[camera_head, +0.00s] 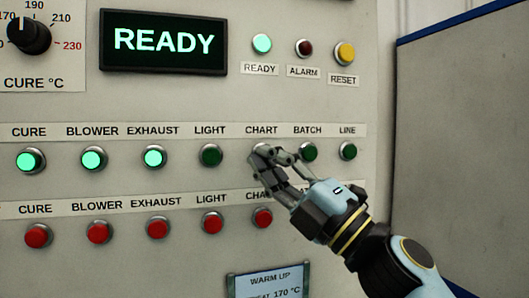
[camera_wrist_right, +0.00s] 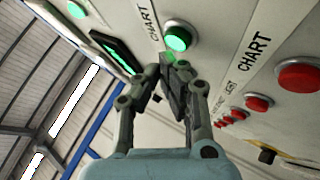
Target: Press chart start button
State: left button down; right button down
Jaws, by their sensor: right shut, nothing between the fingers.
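The chart start button is in the upper row under the CHART label (camera_head: 261,130); in the head view my right gripper (camera_head: 265,160) covers nearly all of it. In the right wrist view the green chart start button (camera_wrist_right: 178,38) shows brightly lit beside its label. My right gripper (camera_wrist_right: 170,64) is shut and empty, its fingertips close to that button. In the wrist view they appear just below it, and I cannot tell whether they touch. My left gripper is not in view.
Cure (camera_head: 30,160), blower (camera_head: 93,158) and exhaust (camera_head: 154,156) are lit green; light (camera_head: 211,154), batch (camera_head: 309,151) and line (camera_head: 348,150) are dark. Red buttons sit below, the chart one (camera_head: 262,217) near my fingers. The display (camera_head: 163,42) reads READY.

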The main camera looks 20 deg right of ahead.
jog(key=shift+s, duration=0.1)
jog(key=s+p, duration=0.1)
jog(key=s, duration=0.4)
jog(key=shift+d, duration=0.1)
dwell(0.4)
dwell(0.3)
